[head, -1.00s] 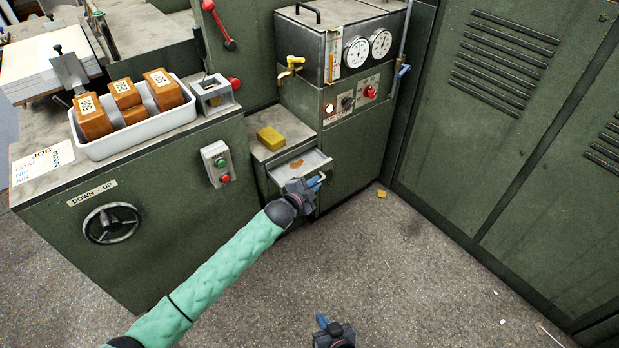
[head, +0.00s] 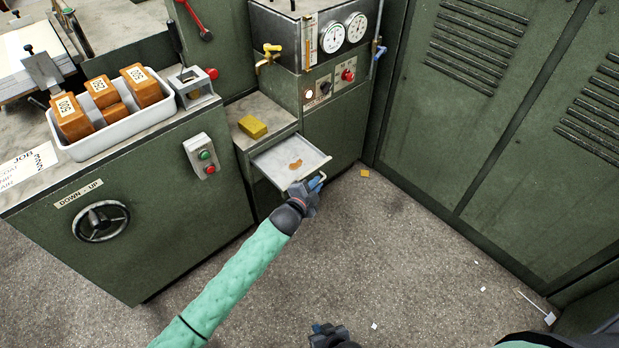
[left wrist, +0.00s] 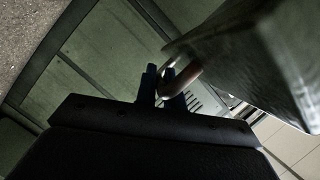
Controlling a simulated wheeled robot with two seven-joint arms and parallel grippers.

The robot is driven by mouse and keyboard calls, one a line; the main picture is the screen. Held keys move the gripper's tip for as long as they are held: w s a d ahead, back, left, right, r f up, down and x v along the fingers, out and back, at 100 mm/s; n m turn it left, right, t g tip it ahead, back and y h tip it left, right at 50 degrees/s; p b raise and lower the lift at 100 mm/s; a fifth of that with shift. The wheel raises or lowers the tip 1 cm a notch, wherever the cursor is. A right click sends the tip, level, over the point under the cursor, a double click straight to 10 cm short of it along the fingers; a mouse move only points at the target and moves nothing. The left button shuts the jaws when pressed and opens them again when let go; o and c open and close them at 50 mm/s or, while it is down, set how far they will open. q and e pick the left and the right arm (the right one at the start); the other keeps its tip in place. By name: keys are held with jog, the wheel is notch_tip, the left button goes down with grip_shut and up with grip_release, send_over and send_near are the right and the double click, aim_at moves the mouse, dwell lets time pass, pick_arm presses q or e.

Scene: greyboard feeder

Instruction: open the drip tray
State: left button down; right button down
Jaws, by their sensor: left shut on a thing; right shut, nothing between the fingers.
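The drip tray (head: 276,158) is a shallow pale metal drawer under the small ledge beside the gauge unit. It stands pulled out, with an orange-brown stain on its bottom. My left gripper (head: 318,183) is at its front edge, shut on the tray's handle (head: 323,177). In the left wrist view the blue fingertips (left wrist: 162,90) close around the curved handle (left wrist: 183,78). My right gripper (head: 322,328) is low at the bottom edge of the head view, shut and empty, well away from the tray.
A yellow sponge-like block (head: 253,126) lies on the ledge above the tray. A white bin (head: 125,137) of orange blocks stands on the left cabinet. Green lockers (head: 480,120) stand at the right. The floor (head: 400,260) before the tray is mostly clear, with small scraps.

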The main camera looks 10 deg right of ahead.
pick_arm(q)
jog(key=shift+s+d+f+p, duration=0.1)
jog(key=shift+s+d+p, duration=0.1)
jog(key=shift+s+d, duration=0.3)
jog(key=shift+s+d+p, duration=0.15)
jog(key=shift+s+d, duration=0.15)
jog(key=shift+s, duration=0.4)
jog(key=c, duration=1.8)
grip_release()
jog(key=shift+v, duration=3.9)
